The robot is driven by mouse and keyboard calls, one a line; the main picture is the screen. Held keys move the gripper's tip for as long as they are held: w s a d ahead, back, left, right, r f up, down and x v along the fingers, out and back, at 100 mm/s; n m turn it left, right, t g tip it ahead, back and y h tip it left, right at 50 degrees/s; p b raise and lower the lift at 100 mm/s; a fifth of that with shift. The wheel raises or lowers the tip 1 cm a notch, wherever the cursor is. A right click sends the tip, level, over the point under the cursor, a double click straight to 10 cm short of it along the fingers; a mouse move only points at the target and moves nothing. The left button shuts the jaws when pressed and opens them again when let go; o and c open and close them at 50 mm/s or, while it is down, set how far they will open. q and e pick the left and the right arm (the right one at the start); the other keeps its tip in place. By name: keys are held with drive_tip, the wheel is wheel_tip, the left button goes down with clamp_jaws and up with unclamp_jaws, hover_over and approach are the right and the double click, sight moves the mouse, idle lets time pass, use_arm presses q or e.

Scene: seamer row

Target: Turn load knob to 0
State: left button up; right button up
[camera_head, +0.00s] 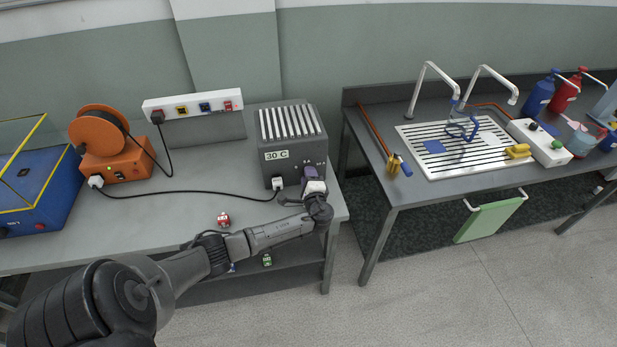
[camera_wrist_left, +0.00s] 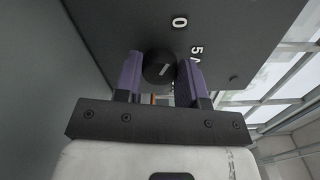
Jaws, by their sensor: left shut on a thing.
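The load knob (camera_wrist_left: 159,68) is a round black knob with a pale pointer line, on the dark front panel of the grey load box (camera_head: 290,150). In the left wrist view, a printed "0" (camera_wrist_left: 179,21) lies above and right of the knob and a "5" lies further right. The pointer line is tilted toward the upper right. My left gripper (camera_wrist_left: 160,72) has its two purple fingers on either side of the knob and is shut on it. In the head view the left gripper (camera_head: 311,178) is at the box's front right, hiding the knob. My right gripper is not in view.
A white plug (camera_head: 278,183) with a black cable sits in the box front, left of my gripper. The cable runs to an orange reel unit (camera_head: 118,160). A small red item (camera_head: 224,219) lies near the bench's front edge. A sink bench (camera_head: 460,150) stands right, across a gap.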

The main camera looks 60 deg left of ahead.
use_arm(q)
drive_tip(key=o, duration=0.9)
drive_tip(key=shift+o, duration=0.2)
drive_tip(key=p+v, duration=0.1)
drive_tip(key=v, duration=1.3)
drive_tip(key=shift+p, duration=0.3)
drive_tip(key=shift+a, duration=0.1)
